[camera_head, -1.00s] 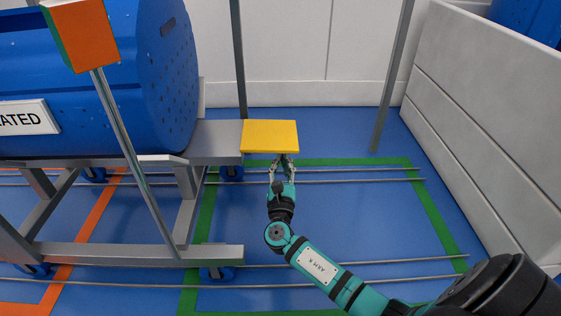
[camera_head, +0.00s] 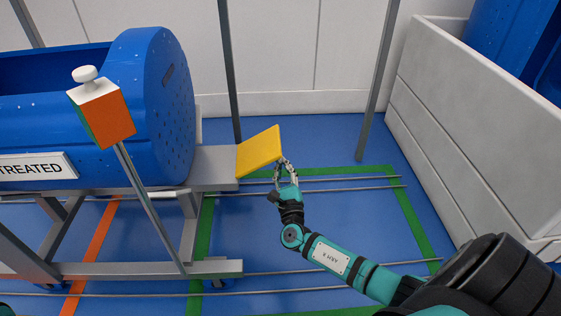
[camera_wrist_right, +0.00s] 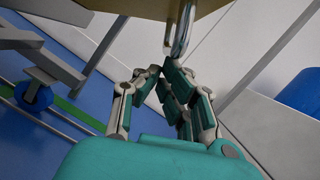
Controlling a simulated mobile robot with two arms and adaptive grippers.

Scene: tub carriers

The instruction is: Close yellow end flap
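The yellow end flap (camera_head: 259,151) is a flat plate at the right end of the grey carrier (camera_head: 214,165). It is tilted, with its right edge raised above the carrier's deck. A metal loop handle (camera_wrist_right: 184,28) hangs from the flap's underside in the right wrist view. My right gripper (camera_head: 282,162) is at the flap's raised right edge. In the right wrist view its fingertips (camera_wrist_right: 163,68) come together at the handle's lower end and appear shut on it; the exact contact is partly hidden.
A blue tub (camera_head: 150,105) lies on the carrier, left of the flap. A post with an orange and white block (camera_head: 104,112) stands in front. Pale panels (camera_head: 455,125) stand at the right. Blue floor with rails is clear around my right arm.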

